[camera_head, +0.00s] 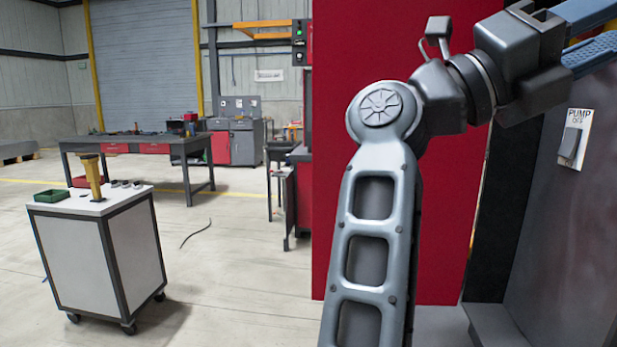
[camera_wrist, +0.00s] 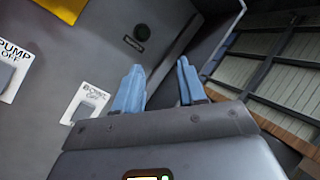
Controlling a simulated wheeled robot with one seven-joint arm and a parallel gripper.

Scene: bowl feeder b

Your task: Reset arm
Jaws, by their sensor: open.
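My arm rises in the head view on the right, with its elbow bent and the wrist reaching toward the grey machine panel at the right edge. My gripper (camera_wrist: 163,82) shows in the wrist view with two blue fingers apart and nothing between them. In the head view its blue fingers (camera_head: 592,35) are cut off by the top right corner. The fingers point toward the grey panel (camera_wrist: 105,40); whether they touch it, I cannot tell.
A switch labelled PUMP OFF (camera_head: 571,143) is below the gripper; a BOWL switch (camera_wrist: 86,104) and a round black button (camera_wrist: 135,44) are near the fingers. A red panel (camera_head: 400,40) stands behind my arm. A white cart (camera_head: 95,250) stands left.

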